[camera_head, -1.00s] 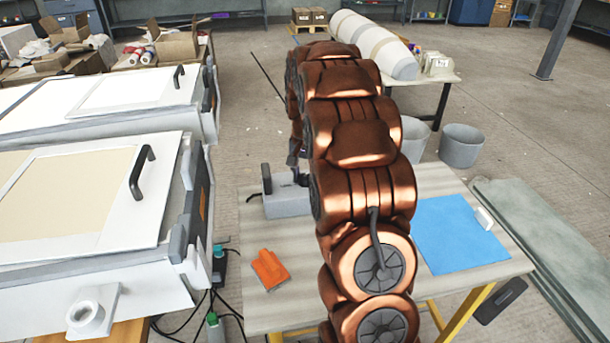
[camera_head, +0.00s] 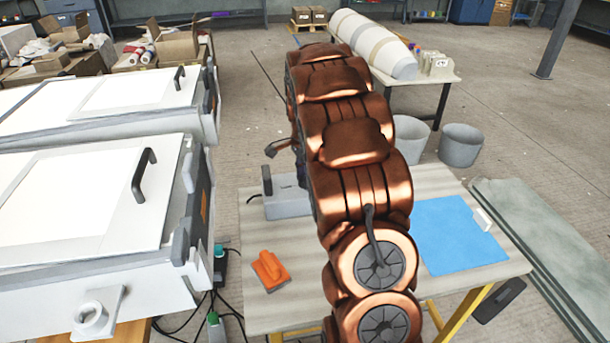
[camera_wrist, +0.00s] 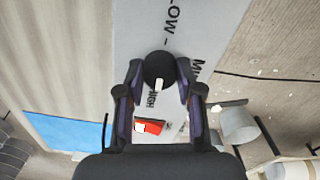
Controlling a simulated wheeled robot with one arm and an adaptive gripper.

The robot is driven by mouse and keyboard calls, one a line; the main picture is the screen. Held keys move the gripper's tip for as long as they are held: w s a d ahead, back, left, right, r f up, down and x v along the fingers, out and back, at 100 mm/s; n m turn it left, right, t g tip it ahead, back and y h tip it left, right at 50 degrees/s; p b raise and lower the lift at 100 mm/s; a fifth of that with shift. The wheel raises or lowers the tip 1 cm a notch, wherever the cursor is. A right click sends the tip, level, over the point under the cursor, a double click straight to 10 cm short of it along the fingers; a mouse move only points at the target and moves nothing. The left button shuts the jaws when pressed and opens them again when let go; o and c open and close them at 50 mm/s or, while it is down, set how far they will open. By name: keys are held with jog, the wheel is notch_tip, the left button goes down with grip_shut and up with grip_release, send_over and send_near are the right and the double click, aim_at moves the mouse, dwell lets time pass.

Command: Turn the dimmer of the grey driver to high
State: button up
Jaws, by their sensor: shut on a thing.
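The grey driver (camera_head: 287,205) is a box on the bench, partly hidden behind my arm in the head view. In the wrist view its grey face (camera_wrist: 215,25) carries the lettering LOW, MID and HIGH. The round black dimmer knob (camera_wrist: 158,68) sits on that face with a white mark on its lower side, beside the partly hidden word HIGH. My gripper (camera_wrist: 158,75) is shut on the knob, one finger on either side. In the head view my gripper is hidden by my arm. A red rocker switch (camera_wrist: 149,127) is below the knob in the wrist view.
The bench (camera_head: 315,255) bears an orange block-like tool (camera_head: 269,270) and a blue sheet (camera_head: 455,235). White box-like units with black handles (camera_head: 143,175) stand at the left, cables beside them. Grey buckets (camera_head: 460,145) stand behind the bench.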

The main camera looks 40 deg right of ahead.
jog(key=shift+m, duration=0.6)
jog(key=o, duration=1.2)
jog(key=shift+c, duration=0.2)
notch_tip(320, 180, up, 12)
dwell(0.6)
